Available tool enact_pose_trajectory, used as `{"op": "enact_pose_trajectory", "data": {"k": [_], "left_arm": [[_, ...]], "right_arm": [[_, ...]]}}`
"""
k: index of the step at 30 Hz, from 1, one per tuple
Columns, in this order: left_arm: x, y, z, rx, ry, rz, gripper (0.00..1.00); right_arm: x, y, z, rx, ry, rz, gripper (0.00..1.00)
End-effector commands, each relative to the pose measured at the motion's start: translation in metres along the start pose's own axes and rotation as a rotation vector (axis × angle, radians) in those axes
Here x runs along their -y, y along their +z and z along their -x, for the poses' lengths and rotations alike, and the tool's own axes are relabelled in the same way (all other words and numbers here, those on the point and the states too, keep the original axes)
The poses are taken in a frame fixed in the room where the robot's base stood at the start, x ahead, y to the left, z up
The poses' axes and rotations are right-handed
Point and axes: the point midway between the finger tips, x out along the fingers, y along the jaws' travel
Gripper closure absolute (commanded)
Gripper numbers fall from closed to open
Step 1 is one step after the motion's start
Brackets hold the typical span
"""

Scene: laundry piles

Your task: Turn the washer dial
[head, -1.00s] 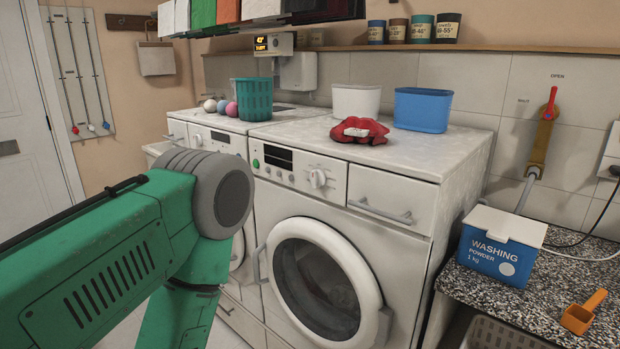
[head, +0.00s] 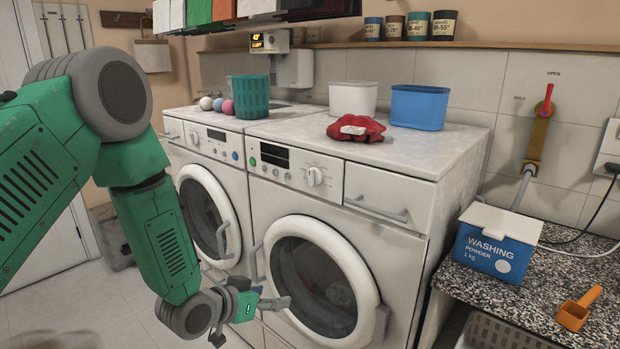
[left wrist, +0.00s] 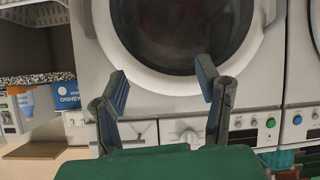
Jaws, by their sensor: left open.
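The washer dial (head: 315,177) is a round white knob on the control panel of the right-hand washer (head: 400,250), right of its dark display. In the left wrist view, which is upside down, the dial (left wrist: 188,136) shows low in the picture, beyond and between the fingers. My left gripper (head: 274,297) is low in front of the washer door, well below the dial and not touching it. In the left wrist view its two fingers (left wrist: 162,78) are apart with nothing between them. My right gripper is not in view.
The round door (head: 368,270) with its handle and a drawer handle (head: 378,208) stick out of the washer front. A red cloth (head: 372,131) lies on top. A second washer (head: 175,150) stands to the left. A counter at right holds a washing powder box (head: 495,250) and an orange scoop (head: 577,312).

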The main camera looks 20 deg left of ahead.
Motion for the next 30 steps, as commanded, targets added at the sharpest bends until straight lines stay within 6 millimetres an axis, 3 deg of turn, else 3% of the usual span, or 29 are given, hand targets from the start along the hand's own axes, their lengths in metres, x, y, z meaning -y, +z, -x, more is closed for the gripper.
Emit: {"op": "enact_pose_trajectory", "data": {"k": [1,3,6,9,13,17,30], "left_arm": [[0.012,-0.053,-0.002,-0.127,0.013,-0.024,0.41],[0.022,-0.112,0.002,-0.270,0.036,-0.062,0.41],[0.032,-0.171,0.013,-0.416,0.060,-0.108,0.41],[0.038,-0.204,0.022,-0.497,0.073,-0.136,0.41],[0.038,-0.218,0.022,-0.528,0.079,-0.149,0.41],[0.036,-0.225,0.007,-0.526,0.080,-0.152,0.41],[0.026,-0.268,-0.070,-0.526,0.079,-0.149,0.41]], "right_arm": [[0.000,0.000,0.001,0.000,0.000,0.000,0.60],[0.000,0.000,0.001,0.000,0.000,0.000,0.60],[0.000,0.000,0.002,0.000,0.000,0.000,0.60],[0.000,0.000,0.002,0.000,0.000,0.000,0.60],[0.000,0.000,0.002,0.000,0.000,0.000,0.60],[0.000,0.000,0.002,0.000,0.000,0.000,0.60],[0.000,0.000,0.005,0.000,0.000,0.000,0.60]]}}
